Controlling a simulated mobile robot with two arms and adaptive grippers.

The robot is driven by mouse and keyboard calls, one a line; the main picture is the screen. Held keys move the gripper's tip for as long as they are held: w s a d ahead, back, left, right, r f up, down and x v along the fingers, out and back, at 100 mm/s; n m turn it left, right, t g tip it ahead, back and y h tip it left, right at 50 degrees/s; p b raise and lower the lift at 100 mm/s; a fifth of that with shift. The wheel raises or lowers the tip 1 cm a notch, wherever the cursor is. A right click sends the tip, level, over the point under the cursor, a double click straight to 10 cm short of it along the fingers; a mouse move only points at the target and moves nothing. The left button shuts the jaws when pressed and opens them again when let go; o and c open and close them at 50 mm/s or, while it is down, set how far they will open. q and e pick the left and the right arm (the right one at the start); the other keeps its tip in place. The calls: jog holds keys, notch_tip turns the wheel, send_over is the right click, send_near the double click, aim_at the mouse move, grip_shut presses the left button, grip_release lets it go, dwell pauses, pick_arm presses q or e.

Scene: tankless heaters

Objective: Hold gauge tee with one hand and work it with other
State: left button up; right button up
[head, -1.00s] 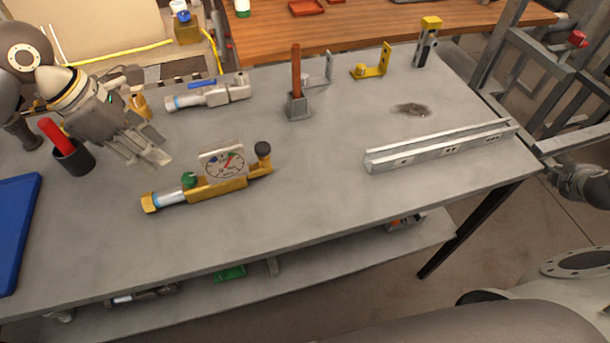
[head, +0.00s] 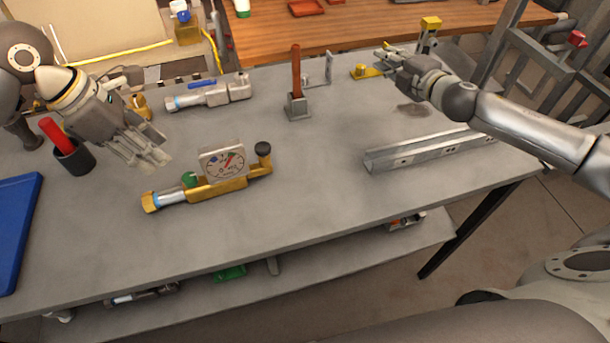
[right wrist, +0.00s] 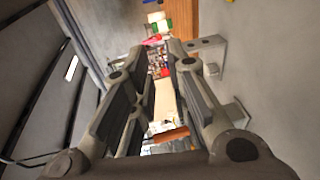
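The gauge tee (head: 218,187) lies on the grey bench, left of centre in the head view. It has a brass body, a round dial on a white square plate, a green knob, a black knob and a silver pipe end with a brass nut. My left gripper (head: 150,154) hangs just behind and left of it, apart from it, with its fingers spread and empty. My right gripper (head: 388,56) is over the far right of the bench, well away from the tee. In the right wrist view the right gripper (right wrist: 160,62) shows a gap between its fingers, with nothing held.
A valve with a blue handle (head: 208,94), an orange-handled tool in a stand (head: 297,90), a yellow bracket (head: 366,71) and a metal channel (head: 420,150) are on the bench. A black cup (head: 74,158) and blue tray (head: 16,225) are left. The front middle is clear.

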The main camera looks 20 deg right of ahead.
jog(key=a+r+n+t+y, duration=0.4)
jog(key=a+r+y, duration=0.1)
jog(key=a+r, duration=0.95)
jog(key=s+r+t+h, duration=0.1)
jog(key=s+r+t, duration=0.75)
jog(key=r, duration=0.85)
jog(key=g+y, duration=0.4)
jog(key=g, duration=0.9)
send_near(267, 153)
jog(key=shift+w+a+r+n, duration=0.1)
jog(key=shift+a+n, duration=0.05)
jog(key=shift+n, duration=0.25)
jog(key=shift+a, duration=0.1)
jog(key=shift+x, duration=5.3)
